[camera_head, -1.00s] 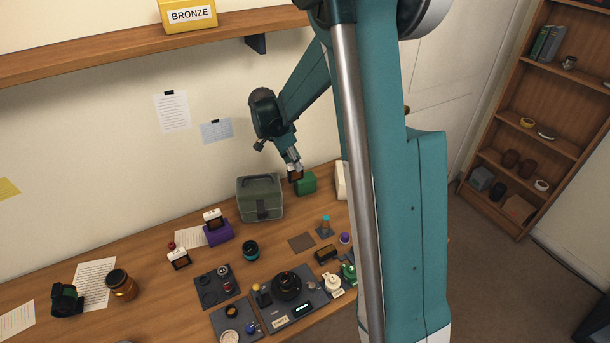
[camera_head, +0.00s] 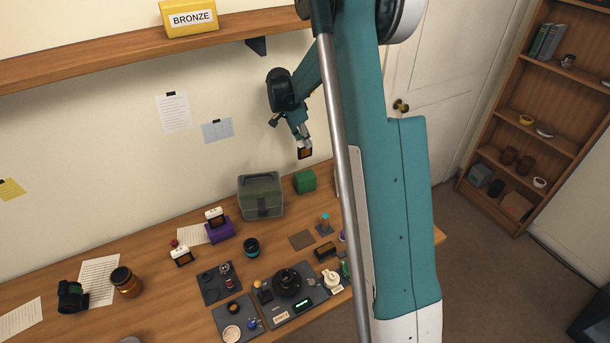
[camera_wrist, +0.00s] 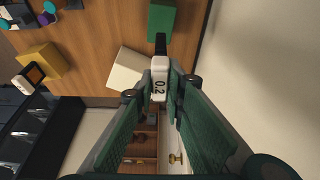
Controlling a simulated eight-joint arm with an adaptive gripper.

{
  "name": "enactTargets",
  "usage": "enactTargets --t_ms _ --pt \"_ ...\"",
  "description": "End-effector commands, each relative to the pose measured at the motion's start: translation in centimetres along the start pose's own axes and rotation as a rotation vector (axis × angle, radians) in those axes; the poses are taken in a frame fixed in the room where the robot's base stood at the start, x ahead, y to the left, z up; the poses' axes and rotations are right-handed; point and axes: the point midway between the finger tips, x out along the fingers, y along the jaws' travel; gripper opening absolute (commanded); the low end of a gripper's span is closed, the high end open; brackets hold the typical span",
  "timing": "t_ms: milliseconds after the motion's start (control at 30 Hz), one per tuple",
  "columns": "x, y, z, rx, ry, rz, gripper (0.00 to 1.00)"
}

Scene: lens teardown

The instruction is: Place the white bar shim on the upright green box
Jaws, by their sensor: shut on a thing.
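My gripper (camera_wrist: 160,88) is shut on the white bar shim (camera_wrist: 160,86), a white bar marked "0.2" with a dark part beyond it. In the head view the shim (camera_head: 304,153) hangs below my gripper (camera_head: 304,143), showing a dark frame with an orange window. The green box (camera_head: 305,181) stands on the bench at the back, right of the olive case. The shim is above it, with a visible gap between them. In the wrist view the green box (camera_wrist: 162,20) lies past the shim, with its visible face bare.
The olive case (camera_head: 260,197) stands left of the green box. A cream box (camera_wrist: 126,70) and a yellow box (camera_wrist: 42,62) stand nearby. A purple box (camera_head: 219,231) carries another shim (camera_head: 215,216); one more (camera_head: 181,256) stands in front. The shelf (camera_head: 120,50) is overhead.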

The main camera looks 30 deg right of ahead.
Motion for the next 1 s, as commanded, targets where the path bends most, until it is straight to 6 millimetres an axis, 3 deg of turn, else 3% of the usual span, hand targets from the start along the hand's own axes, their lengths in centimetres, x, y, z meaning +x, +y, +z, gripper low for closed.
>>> enactTargets --t_ms 167,600,1000 --pt "0.8 0.0 0.3 0.0 0.0 0.0 0.01" --pt "5.6 0.0 2.0 0.0 0.0 0.0 0.01" --pt "5.9 0.0 2.1 0.0 0.0 0.0 0.01"
